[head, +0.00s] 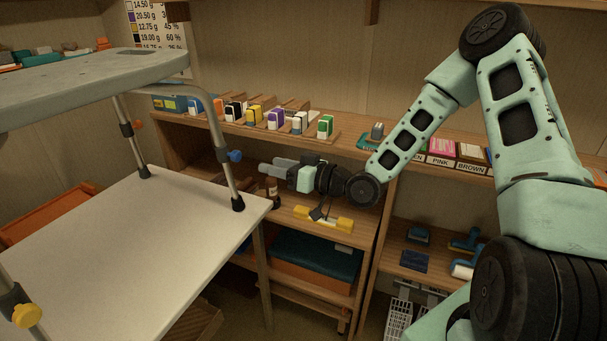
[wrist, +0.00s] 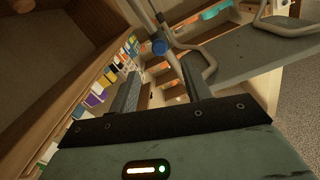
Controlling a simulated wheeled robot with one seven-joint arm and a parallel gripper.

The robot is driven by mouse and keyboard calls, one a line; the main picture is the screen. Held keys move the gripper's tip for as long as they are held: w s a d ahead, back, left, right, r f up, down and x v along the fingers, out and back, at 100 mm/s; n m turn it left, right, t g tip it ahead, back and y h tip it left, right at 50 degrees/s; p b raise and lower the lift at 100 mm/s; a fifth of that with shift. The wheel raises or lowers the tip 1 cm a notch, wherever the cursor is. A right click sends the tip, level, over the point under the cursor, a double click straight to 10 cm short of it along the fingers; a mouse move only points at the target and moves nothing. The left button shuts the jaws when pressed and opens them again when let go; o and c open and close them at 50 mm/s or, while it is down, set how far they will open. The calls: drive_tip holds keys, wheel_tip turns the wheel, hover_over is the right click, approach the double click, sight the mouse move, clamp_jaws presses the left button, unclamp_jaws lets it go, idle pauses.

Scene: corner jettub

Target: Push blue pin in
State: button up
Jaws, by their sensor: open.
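The blue pin (head: 235,156) is a round knob on the right side of a black collar on the near right leg of a grey stand. In the wrist view the blue pin (wrist: 159,47) shows beyond the fingertips, between the two fingers in the picture. My gripper (head: 265,166) is open and empty, to the right of the pin and slightly lower in the head view, with its fingers pointing left. The fingers also show in the wrist view (wrist: 161,72). They look apart from the pin. How deep the pin sits in the collar is hard to tell.
The stand's grey top (head: 80,85) overhangs a white table (head: 130,245). An orange knob (head: 139,124) and a yellow knob (head: 26,315) sit on other legs. A wooden shelf (head: 345,140) with coloured boxes is behind my gripper, and a brown bottle (head: 273,192) stands close below it.

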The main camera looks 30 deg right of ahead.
drive_tip(key=v, duration=0.7)
idle(0.3)
drive_tip(key=s+a+f+n+g+h+p, duration=0.1)
drive_tip(key=s+a+n+g+h+p, duration=0.4)
drive_tip(key=a+g, duration=0.5)
drive_tip(key=s+a+r+g+h+p, duration=0.1)
drive_tip(key=s+a+r, duration=0.1)
drive_tip(key=s+r, duration=0.2)
drive_tip(key=s+a+r+m+g+h+p, duration=0.1)
drive_tip(key=s+r, duration=0.3)
drive_tip(key=s, duration=0.7)
drive_tip(key=s+a+r+g+h+p, duration=0.1)
drive_tip(key=s+a+r+g+h, duration=0.1)
drive_tip(key=s, duration=0.5)
wheel_tip(320, 180, up, 2)
drive_tip(key=shift+s+a+r+g+h, duration=0.1)
drive_tip(key=shift+s+a+g+h, duration=0.3)
drive_tip(key=shift+a, duration=0.35)
idle(0.7)
